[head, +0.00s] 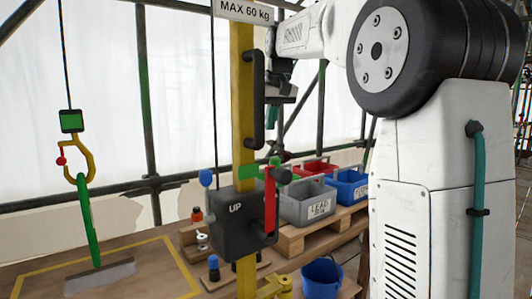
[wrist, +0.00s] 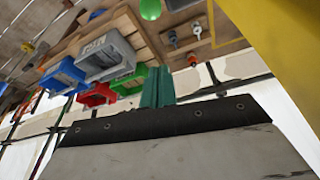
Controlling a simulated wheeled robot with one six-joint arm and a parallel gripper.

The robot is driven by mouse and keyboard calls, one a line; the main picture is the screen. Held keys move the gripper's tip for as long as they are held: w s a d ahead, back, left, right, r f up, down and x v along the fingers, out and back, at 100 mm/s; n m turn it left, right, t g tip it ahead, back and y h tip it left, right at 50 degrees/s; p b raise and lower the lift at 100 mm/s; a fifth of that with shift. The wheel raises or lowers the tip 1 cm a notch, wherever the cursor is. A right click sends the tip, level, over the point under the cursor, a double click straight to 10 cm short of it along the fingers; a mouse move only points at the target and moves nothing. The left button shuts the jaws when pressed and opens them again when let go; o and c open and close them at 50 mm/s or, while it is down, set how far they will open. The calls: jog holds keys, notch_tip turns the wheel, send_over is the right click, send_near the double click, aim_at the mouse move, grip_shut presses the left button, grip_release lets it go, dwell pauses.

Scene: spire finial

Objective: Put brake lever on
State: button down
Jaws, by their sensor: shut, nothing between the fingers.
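A dark winch box (head: 243,222) marked "UP" is fixed to the yellow post. On its right side are an upright red bar (head: 270,203), a level green bar (head: 255,171) and a dark round knob (head: 283,175) at about the green bar's height. Which of these parts is the brake lever I cannot tell for sure. My gripper (head: 272,116) is right of the post, above the knob and apart from it. Its teal fingers (wrist: 157,86) are shut and empty in the wrist view. A green ball (wrist: 150,9) shows at that view's top edge.
The yellow post (head: 243,100) with a dark handle (head: 256,100) stands close left of my gripper. Grey (head: 308,205), red and blue bins stand on a pallet behind. A yellow hook (head: 80,160) with a green sling hangs left. A blue bucket (head: 322,277) is below.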

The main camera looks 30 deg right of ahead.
jog(key=shift+a, duration=0.15)
notch_tip(320, 180, down, 10)
jog(key=shift+s+r, duration=0.25)
jog(key=shift+s, duration=0.1)
dwell(0.5)
jog(key=shift+s, duration=0.15)
